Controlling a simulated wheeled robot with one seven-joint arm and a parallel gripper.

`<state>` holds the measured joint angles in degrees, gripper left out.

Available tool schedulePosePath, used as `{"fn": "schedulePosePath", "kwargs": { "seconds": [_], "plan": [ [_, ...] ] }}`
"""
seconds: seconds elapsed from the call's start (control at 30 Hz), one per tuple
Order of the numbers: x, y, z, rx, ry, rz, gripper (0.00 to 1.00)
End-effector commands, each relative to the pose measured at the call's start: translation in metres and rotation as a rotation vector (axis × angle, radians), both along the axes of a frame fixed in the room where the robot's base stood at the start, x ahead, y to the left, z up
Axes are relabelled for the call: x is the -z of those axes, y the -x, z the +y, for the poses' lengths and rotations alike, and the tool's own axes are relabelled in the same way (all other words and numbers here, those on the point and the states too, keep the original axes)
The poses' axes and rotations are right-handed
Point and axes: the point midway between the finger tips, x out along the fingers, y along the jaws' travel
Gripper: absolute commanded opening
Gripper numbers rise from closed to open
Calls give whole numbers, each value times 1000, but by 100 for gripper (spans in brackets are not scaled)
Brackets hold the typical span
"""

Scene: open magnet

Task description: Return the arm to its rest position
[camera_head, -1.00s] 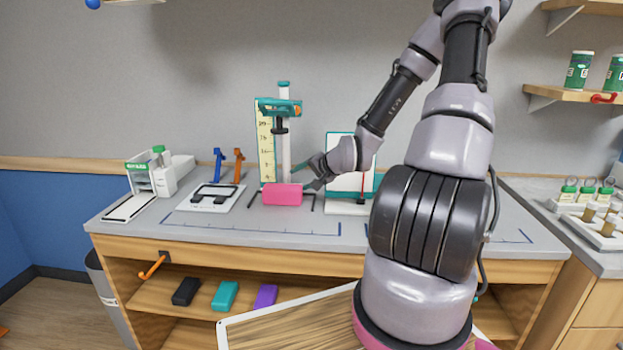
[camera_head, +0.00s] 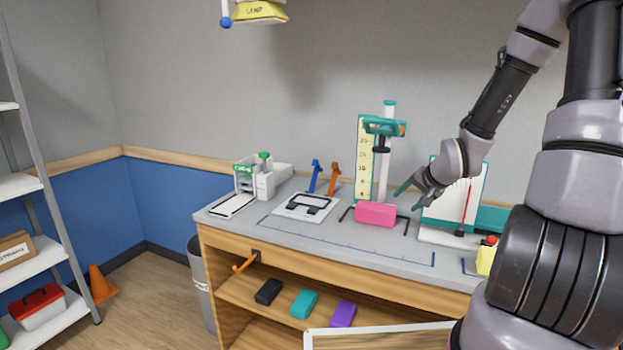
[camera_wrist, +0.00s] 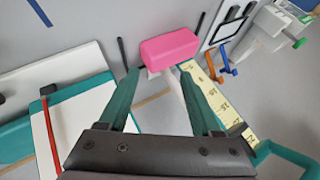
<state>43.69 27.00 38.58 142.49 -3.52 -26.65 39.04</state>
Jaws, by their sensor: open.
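My arm reaches in from the right in the head view. My gripper (camera_head: 410,193) is open with teal fingers, just right of the ruler stand and close to a pink block (camera_head: 376,214). In the wrist view my gripper (camera_wrist: 160,92) shows two spread teal fingers with nothing held between them. The pink block (camera_wrist: 170,48) lies just beyond the fingertips in that view. Whether a fingertip touches it I cannot tell.
A stand with a yellow ruler (camera_head: 364,160) rises behind the block. A white board with a red pointer (camera_head: 467,205) stands close to my gripper's right. A white device (camera_head: 262,178) and a scale-like plate (camera_head: 305,207) are left. A shelf rack (camera_head: 35,185) stands far left.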

Motion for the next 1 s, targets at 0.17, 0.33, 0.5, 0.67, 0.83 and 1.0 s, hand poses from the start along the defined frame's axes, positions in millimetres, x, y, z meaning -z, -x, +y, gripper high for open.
{"fn": "schedulePosePath", "kwargs": {
  "seconds": [0.17, 0.33, 0.5, 0.67, 0.83, 1.0],
  "plan": [
    [-45, 21, -8, -38, 197, 66, 65],
    [-98, 48, -10, -48, 317, 104, 65],
    [-155, 85, -1, -53, 370, 116, 65],
    [-205, 130, 15, -72, 359, 106, 65],
    [-246, 183, 34, -121, 292, 82, 65],
    [-268, 222, 47, -175, 224, 65, 65]
  ]
}}
